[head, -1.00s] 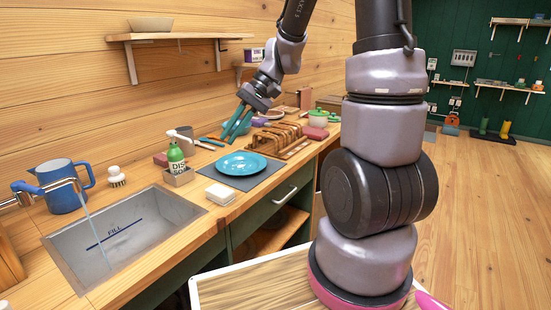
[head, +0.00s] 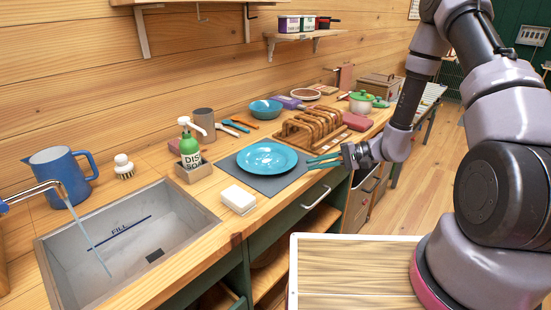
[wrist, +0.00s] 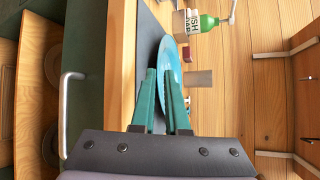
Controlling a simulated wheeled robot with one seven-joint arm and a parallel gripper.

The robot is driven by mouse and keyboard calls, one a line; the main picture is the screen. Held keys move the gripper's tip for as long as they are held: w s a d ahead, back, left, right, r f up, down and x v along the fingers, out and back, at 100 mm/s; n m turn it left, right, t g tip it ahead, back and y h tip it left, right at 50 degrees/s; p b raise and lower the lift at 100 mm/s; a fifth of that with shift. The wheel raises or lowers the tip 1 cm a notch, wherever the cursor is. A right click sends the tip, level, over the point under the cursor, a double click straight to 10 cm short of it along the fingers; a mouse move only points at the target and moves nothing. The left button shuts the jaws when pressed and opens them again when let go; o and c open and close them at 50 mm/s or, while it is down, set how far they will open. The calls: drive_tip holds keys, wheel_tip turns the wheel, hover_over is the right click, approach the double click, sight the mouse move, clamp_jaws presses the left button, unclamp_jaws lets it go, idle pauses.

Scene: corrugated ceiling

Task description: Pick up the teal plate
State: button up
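The teal plate (head: 267,158) lies on a dark grey mat (head: 243,183) on the counter, right of the sink. My gripper (head: 309,163) reaches in level from the right, just beside the plate's right edge. Its two teal fingers are parted by a narrow gap, with nothing seen held. In the wrist view the plate (wrist: 172,62) shows nearly edge-on ahead of the fingertips (wrist: 161,72). Whether the fingertips touch the rim cannot be told.
A white sponge or block (head: 238,199) is at the counter's front edge. The soap bottle (head: 189,150) stands behind the plate's left side. A wooden rack (head: 310,130) stands close behind my gripper. A teal bowl (head: 266,109) is near the wall. A drawer handle (head: 316,198) sticks out below.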

sight(285, 169)
drive_tip(key=x, duration=0.8)
drive_tip(key=shift+w+a+f, duration=0.25)
drive_tip(key=shift+a, duration=0.05)
clamp_jaws()
idle(0.9)
drive_tip(key=shift+r, duration=0.1)
idle(0.3)
